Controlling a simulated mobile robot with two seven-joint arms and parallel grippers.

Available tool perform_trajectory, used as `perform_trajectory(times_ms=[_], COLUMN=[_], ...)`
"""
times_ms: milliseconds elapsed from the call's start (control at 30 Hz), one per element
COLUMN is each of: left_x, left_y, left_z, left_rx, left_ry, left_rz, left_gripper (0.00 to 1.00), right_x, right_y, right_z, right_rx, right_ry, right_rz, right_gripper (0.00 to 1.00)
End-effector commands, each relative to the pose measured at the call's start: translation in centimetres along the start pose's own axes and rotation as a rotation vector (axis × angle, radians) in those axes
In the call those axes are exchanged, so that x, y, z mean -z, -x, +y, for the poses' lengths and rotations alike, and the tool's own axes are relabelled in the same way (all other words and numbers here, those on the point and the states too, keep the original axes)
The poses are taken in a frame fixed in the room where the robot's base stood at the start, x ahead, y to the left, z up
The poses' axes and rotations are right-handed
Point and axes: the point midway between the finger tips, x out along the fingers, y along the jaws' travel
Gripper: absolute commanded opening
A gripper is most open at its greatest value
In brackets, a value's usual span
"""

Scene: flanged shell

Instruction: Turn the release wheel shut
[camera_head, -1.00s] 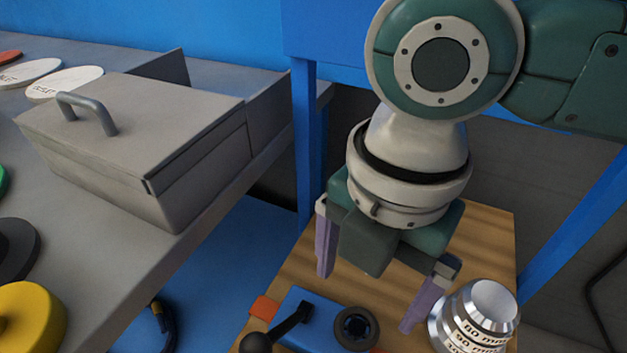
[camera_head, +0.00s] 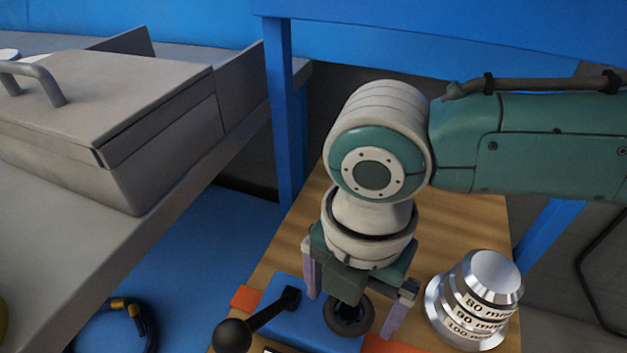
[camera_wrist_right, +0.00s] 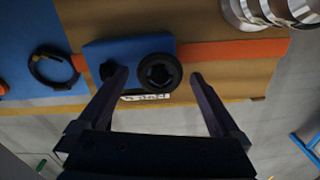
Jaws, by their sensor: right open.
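The release wheel (camera_head: 350,314) is a small dark round handwheel on a blue block (camera_head: 297,322) on the wooden table. It also shows in the right wrist view (camera_wrist_right: 159,73), ahead of the fingers and between their lines. My right gripper (camera_head: 350,304) is open, with its purple fingers to either side of the wheel in the head view. In the right wrist view my right gripper (camera_wrist_right: 157,74) holds nothing. A black lever with a ball knob (camera_head: 234,335) is on the block's left side. My left gripper is not in view.
Stacked silver weights (camera_head: 478,297) stand close to the right of my right gripper. An orange strip (camera_head: 245,297) runs across the wooden table (camera_head: 465,215). A grey bench (camera_head: 60,285) with a lidded box (camera_head: 110,120) is at left. A dark cable loop (camera_head: 118,325) lies on the blue floor.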

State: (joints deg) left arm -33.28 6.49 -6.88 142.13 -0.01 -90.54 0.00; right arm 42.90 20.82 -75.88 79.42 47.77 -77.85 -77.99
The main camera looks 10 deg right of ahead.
Motion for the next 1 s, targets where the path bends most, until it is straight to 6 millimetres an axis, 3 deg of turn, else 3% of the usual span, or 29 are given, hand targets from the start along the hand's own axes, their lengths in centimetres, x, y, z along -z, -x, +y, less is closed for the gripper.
perform_trajectory(times_ms=[133, 867, 1000], left_x=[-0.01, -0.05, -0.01], left_y=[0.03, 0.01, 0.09], left_z=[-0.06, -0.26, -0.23], left_rx=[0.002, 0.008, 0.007], left_ry=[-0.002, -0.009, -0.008], left_rz=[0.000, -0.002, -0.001], left_gripper=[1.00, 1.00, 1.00], right_x=[0.01, -0.02, -0.01], right_y=[0.04, 0.07, 0.10], right_z=[0.00, 0.01, 0.01], right_rx=[0.000, -0.001, 0.000], right_ry=[0.000, -0.001, -0.006], right_rz=[0.000, 0.000, 0.000], right_gripper=[0.99, 0.17, 0.17])
